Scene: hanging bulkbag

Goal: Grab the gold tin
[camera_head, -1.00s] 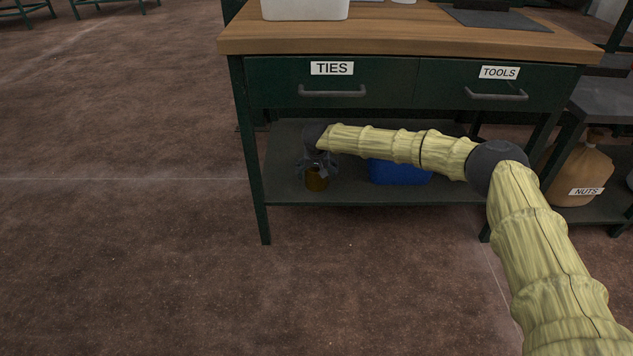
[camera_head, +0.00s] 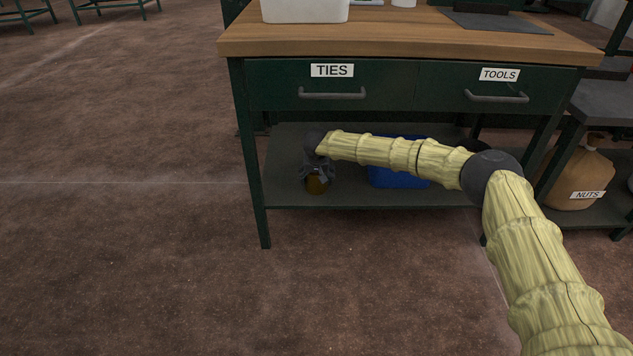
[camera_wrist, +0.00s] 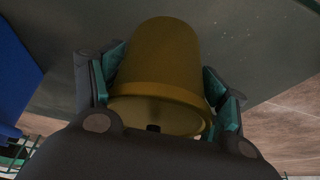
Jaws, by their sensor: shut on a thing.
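The gold tin (camera_head: 317,185) stands on the lower shelf of the workbench, near its left end. My gripper (camera_head: 317,172) is over it from above. In the wrist view the gold tin (camera_wrist: 165,70) fills the middle, with the teal-padded fingers of my gripper (camera_wrist: 165,88) against its two sides. The gripper is shut on the tin. Whether the tin's base touches the shelf is hard to tell.
The lower shelf (camera_head: 420,197) also holds a blue bin (camera_head: 395,178) right of the tin, partly behind my arm. Drawers labelled TIES (camera_head: 331,84) and TOOLS (camera_head: 497,87) hang above. A bench leg (camera_head: 254,170) stands left.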

